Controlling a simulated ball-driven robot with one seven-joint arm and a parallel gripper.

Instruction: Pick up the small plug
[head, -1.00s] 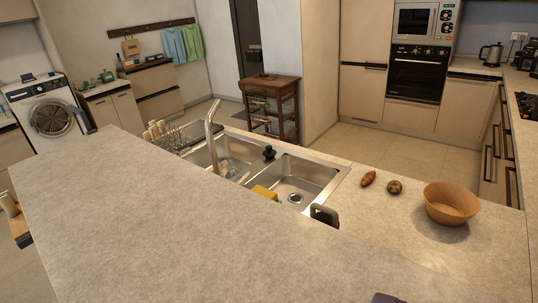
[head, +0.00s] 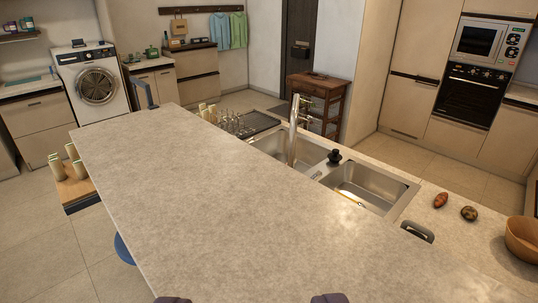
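A small black knob-shaped thing (head: 334,157) stands upright at the sink's middle divider, by the tap; it looks like the plug, but it is too small to be sure. The steel double sink (head: 378,200) is set in the lower counter beyond the raised worktop. My gripper (head: 251,299) shows only as two dark fingertips at the bottom edge, wide apart with nothing seen between them. It is on the near side of the worktop, well short of the black thing.
The long stone worktop (head: 200,190) is bare and lies between me and the sink. A tall tap (head: 293,130) stands just left of the black thing. A grey handle-like piece (head: 417,231), two small food items and a wooden bowl (head: 523,238) are at right.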

